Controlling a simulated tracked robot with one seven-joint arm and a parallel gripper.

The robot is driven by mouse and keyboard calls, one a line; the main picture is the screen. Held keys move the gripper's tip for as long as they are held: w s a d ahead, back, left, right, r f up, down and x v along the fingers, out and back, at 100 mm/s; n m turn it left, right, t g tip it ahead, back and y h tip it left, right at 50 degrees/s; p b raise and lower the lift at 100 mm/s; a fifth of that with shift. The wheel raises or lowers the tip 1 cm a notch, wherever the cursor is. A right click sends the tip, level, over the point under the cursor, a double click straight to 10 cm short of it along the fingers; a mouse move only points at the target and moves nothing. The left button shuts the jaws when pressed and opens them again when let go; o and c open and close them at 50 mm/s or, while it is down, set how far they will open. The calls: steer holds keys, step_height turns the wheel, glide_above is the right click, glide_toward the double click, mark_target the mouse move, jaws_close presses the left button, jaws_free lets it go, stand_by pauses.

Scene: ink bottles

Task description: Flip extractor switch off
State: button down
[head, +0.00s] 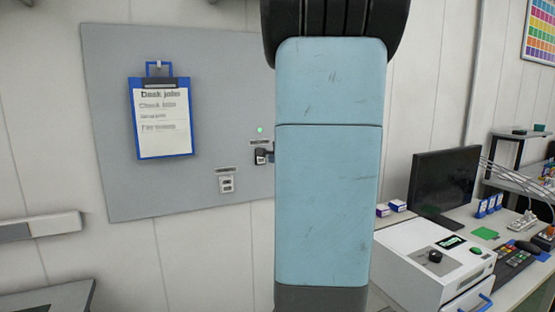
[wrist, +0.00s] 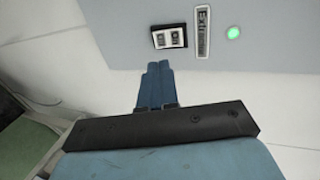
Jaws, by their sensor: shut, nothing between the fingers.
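The extractor switch (wrist: 169,36) is a small plate with a dark frame and two pale rockers, on the grey wall panel. Its label (wrist: 203,32) and a lit green lamp (wrist: 233,33) sit in line beside it. In the head view the switch (head: 261,156) shows at the edge of my arm, below the label and green lamp (head: 259,129). My gripper (wrist: 158,66) has its blue fingers shut together and empty, with the tips just short of the switch in the wrist view. Whether they touch it I cannot tell. In the head view my arm hides most of the gripper.
A second labelled switch (head: 226,184) is lower left on the panel (head: 215,90). A blue clipboard (head: 163,120) hangs at the panel's left. At right a bench holds a white machine (head: 425,265) and a black monitor (head: 445,185). A ledge (head: 45,225) juts out at left.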

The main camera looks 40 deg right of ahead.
mark_target(262, 161)
steer(key=x, duration=0.8)
steer(key=shift+w+d+f, duration=0.1)
steer(key=shift+w+f, duration=0.05)
steer(key=shift+w, duration=0.15)
steer(key=shift+w+f, duration=0.1)
steer(key=shift+w, duration=0.05)
stand_by(0.3)
steer(key=shift+w+r, duration=0.1)
steer(key=shift+r, duration=1)
steer(key=f+v, duration=0.1)
steer(key=v, duration=1.2)
steer(key=shift+s, duration=0.55)
